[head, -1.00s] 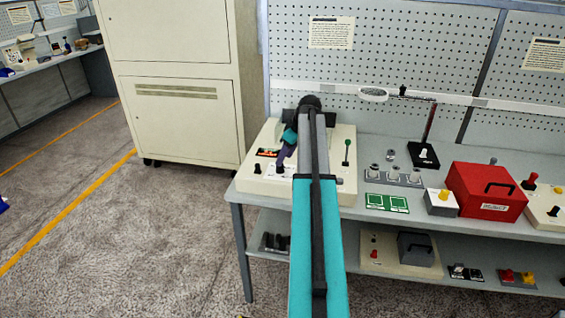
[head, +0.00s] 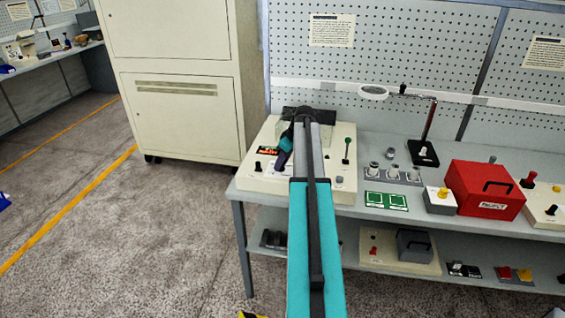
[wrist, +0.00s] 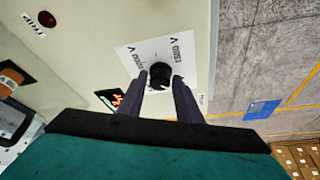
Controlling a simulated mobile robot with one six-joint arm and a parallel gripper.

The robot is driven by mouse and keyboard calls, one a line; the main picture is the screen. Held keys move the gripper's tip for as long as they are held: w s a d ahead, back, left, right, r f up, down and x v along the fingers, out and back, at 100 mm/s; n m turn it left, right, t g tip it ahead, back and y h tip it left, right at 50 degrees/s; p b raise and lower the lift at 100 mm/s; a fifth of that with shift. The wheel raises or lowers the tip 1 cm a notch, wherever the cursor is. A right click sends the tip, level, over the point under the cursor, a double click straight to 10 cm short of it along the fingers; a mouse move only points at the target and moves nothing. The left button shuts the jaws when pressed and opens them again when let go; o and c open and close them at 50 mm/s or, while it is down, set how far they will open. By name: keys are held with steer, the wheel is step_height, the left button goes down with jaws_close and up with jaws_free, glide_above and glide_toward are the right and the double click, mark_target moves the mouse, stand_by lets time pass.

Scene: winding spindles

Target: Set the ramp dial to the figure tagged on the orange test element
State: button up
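A black round dial knob (wrist: 160,76) sits on a white plate (wrist: 132,56) with printed markings, on a cream console, in the wrist view. The dark fingers of my gripper (wrist: 160,84) stand on either side of the knob, with a small gap at the left. Whether either finger touches it I cannot tell. In the head view my gripper (head: 281,160) reaches down to the cream console (head: 250,184), and the arm hides part of it. An orange piece (wrist: 12,80) shows at the wrist view's left edge. No tag figure is readable there.
A lit display (wrist: 110,98) is beside the plate, and a red lamp (wrist: 46,18) is farther left.

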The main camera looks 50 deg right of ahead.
steer(key=c, duration=0.5)
steer(key=shift+c, duration=0.2)
